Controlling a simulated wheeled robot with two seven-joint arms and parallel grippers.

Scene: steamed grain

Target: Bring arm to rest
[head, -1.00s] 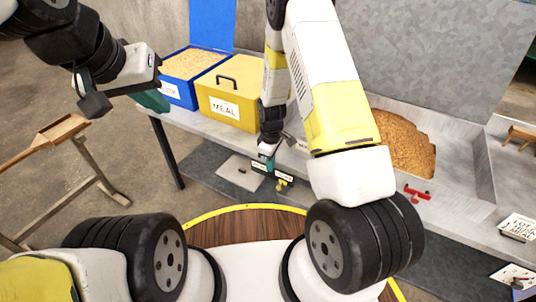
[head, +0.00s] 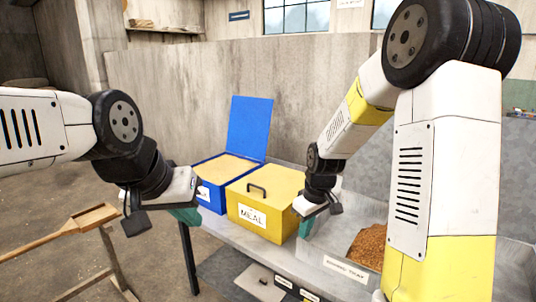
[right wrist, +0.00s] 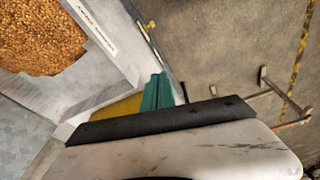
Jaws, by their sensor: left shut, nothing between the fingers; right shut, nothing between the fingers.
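My left gripper (head: 187,216) has teal fingers that are shut and empty. In the head view it hangs in front of the left side of the blue bin. My right gripper (head: 305,228) also has teal fingers, shut and empty. In the head view it is at the right end of the yellow bin, above the table; whether it touches anything I cannot tell. The right wrist view shows its teal fingers (right wrist: 157,92) with nothing held. My right arm rises large across the right of the head view.
The blue bin (head: 213,203) has its lid up and holds pale grain. The yellow MEAL bin (head: 272,222) is closed. A grey tray (head: 318,258) holds brown grain (head: 368,245), also in the right wrist view (right wrist: 40,38). A wooden scoop (head: 92,217) rests on a stand at left.

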